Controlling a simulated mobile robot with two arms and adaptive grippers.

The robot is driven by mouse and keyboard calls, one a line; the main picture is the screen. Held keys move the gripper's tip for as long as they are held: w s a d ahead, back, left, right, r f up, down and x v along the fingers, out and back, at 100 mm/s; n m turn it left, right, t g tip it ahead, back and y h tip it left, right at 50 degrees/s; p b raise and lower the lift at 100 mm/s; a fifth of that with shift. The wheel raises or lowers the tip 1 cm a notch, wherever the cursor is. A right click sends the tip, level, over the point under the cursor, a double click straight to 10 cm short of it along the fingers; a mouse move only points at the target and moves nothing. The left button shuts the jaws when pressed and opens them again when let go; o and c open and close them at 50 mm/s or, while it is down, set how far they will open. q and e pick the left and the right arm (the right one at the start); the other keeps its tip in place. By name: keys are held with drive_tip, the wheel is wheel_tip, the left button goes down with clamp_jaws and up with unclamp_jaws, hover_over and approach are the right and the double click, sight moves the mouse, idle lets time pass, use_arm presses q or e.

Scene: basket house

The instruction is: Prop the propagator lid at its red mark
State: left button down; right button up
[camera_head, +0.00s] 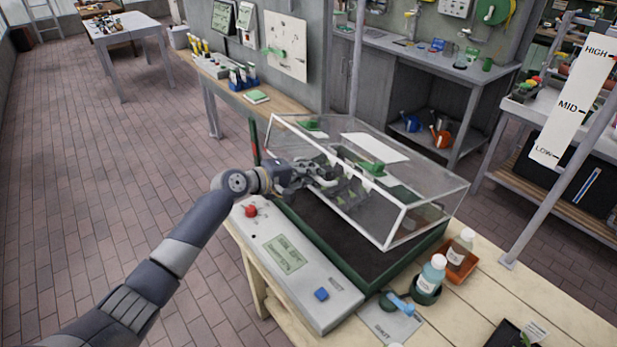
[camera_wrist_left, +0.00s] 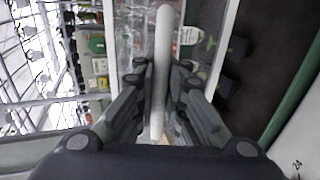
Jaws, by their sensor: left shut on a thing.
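The clear propagator lid (camera_head: 430,190), with a pale rim, is tilted with its near-left side raised above the dark-soiled green tray (camera_head: 400,265). My left gripper (camera_head: 335,180) is at the lid's raised near-left rim and shut on it. In the left wrist view, the pale rim of the lid (camera_wrist_left: 162,50) runs between the two fingers of my gripper (camera_wrist_left: 160,85). A narrow upright post with a red mark (camera_head: 254,142) stands by the lid's left corner. The fingers partly overlap the lid, so the exact contact is hard to see. My right gripper is out of view.
A grey control panel (camera_head: 300,268) with a red knob (camera_head: 251,211) and blue button (camera_head: 321,294) lies along the tray's near side. Bottles (camera_head: 432,272) stand at the tray's right front corner. A HIGH-MID-LOW board (camera_head: 572,100) stands at right. Open floor lies left.

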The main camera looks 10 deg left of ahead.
use_arm(q)
drive_tip(key=shift+a+r, duration=0.1)
drive_tip(key=c, duration=1.9)
unclamp_jaws()
drive_tip(key=shift+c, duration=0.2)
drive_tip(key=shift+s+a+r, duration=0.1)
drive_tip(key=shift+s+a, duration=0.05)
drive_tip(key=shift+s, duration=0.05)
drive_tip(key=v, duration=1.2)
